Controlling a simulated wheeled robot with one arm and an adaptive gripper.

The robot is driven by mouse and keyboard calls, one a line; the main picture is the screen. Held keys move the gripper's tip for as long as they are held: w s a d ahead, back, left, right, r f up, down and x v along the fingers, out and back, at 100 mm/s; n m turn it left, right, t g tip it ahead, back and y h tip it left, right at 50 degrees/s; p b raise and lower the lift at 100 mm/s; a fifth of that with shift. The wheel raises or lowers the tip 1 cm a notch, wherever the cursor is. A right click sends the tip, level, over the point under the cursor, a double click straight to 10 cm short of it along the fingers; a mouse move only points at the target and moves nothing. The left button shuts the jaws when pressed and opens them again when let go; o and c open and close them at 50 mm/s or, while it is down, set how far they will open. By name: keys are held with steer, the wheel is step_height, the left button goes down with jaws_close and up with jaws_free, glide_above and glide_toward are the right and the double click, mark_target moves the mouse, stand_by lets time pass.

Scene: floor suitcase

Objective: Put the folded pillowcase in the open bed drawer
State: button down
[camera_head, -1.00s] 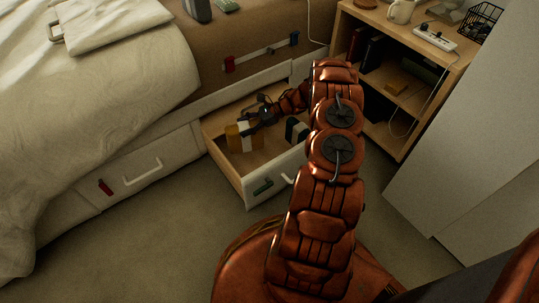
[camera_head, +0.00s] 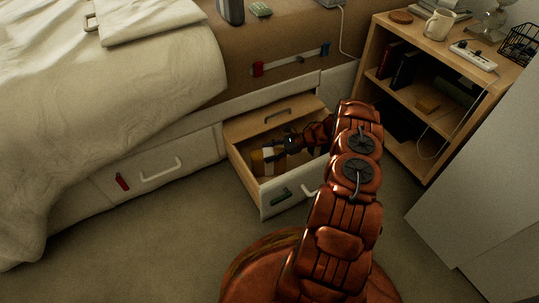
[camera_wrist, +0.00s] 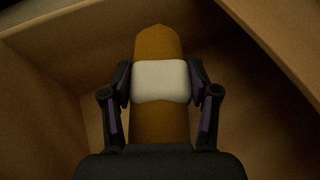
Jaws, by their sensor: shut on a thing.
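The folded pillowcase (camera_head: 259,163) is mustard with a white band. My gripper (camera_head: 284,149) is shut on it and holds it inside the open bed drawer (camera_head: 241,167), near the drawer's left side. In the wrist view the pillowcase (camera_wrist: 160,126) stands between the two fingers of my gripper (camera_wrist: 160,85), which press on its white band. Wooden drawer walls surround it there. I cannot tell whether its lower edge touches the drawer floor. My arm hides the right part of the drawer.
A shut bed drawer (camera_head: 150,185) is at the left. A wooden shelf unit (camera_head: 437,110) with a mug (camera_head: 438,25) and power strip (camera_head: 473,55) stands at the right, beside a white panel (camera_head: 480,190). Carpet (camera_head: 170,245) in front is clear.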

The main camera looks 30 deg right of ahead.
steer(key=shift+f, duration=0.15)
steer(key=shift+c, duration=1.4)
jaws_free()
steer(key=shift+d, duration=0.15)
steer(key=p+v, duration=0.3)
steer(key=v, duration=0.9)
steer(key=shift+p, duration=0.35)
steer(key=shift+s, duration=0.1)
